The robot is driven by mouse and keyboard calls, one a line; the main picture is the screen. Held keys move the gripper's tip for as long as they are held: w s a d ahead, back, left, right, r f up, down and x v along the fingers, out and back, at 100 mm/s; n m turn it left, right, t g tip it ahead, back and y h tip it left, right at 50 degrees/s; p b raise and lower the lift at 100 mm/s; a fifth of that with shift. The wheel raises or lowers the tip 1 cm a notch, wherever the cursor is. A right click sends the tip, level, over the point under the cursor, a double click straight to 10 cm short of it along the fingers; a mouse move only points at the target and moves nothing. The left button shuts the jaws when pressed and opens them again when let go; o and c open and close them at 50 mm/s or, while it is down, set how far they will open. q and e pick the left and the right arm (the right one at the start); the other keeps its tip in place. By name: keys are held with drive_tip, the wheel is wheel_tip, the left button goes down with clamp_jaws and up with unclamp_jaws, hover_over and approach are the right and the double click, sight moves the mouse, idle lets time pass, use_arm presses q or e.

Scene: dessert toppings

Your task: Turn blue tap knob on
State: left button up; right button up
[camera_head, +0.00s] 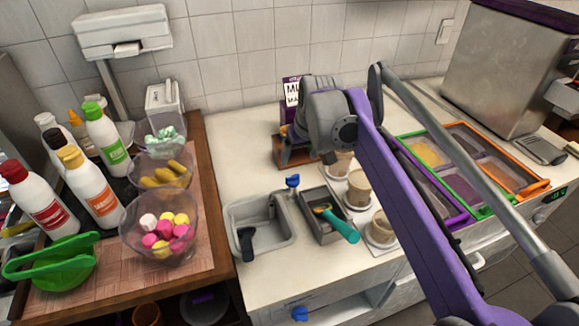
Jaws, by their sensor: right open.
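A small blue tap knob (293,181) stands on the white counter at the back right corner of the grey sink (262,208). My right arm comes in from the lower right, and its grey wrist is above and behind the knob. My right gripper (326,156) points down there, open and apart from the knob; its fingers are small and partly hidden by the wrist. A dark object (246,243) lies in the sink. A second blue part (300,313) shows low on the cabinet front. My left gripper is not in view.
Right of the sink are a grey tray (322,222) with a teal-handled scoop (340,226) and several cups. Topping trays (428,153) lie behind my right arm. Bottles and bowls crowd the wooden table at left. The counter behind the sink is clear.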

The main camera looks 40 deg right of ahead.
sight(293, 176)
drive_tip(key=b+x, duration=0.1)
drive_tip(key=x, duration=0.9)
drive_tip(key=shift+a+f, duration=0.1)
clamp_jaws()
